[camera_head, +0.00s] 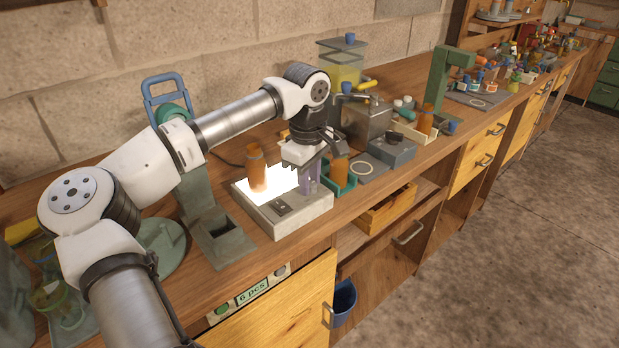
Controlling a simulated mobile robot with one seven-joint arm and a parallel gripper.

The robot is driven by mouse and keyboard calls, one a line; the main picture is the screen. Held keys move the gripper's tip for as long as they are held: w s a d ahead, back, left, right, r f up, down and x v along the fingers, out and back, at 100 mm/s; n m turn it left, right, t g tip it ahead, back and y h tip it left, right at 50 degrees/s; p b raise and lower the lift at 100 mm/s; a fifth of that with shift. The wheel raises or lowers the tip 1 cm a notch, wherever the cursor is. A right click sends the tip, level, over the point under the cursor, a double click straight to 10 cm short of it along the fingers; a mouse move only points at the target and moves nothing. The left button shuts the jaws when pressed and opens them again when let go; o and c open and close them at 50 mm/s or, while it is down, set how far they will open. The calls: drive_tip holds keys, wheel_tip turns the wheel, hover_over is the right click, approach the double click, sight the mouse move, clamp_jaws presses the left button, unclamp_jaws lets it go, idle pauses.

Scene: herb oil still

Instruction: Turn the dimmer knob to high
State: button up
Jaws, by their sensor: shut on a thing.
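The light box (302,220) is a low grey block on the bench with a brightly glowing white top. A small dark control plate (283,208) sits on its near side; I cannot make out a knob or its setting there. My gripper (309,165) points down over the right end of the box. It is shut on a small translucent purple piece (308,183), mostly below the fingers. I cannot tell whether this piece is the dimmer knob. An amber bottle (256,170) stands upright on the lit top, to the left of my gripper.
Another amber bottle (339,170) stands in a green holder (341,189) just right of my gripper. A grey box (392,150) and a metal tank (366,118) stand farther right.

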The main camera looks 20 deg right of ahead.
idle(0.3)
drive_tip(key=o, duration=1)
drive_tip(key=shift+r, duration=0.15)
drive_tip(key=r, duration=0.9)
drive_tip(key=r+b, duration=0.1)
drive_tip(key=r, duration=0.3)
drive_tip(key=shift+s+a+r, duration=0.2)
drive_tip(key=shift+a+r, duration=0.05)
drive_tip(key=shift+r, duration=0.05)
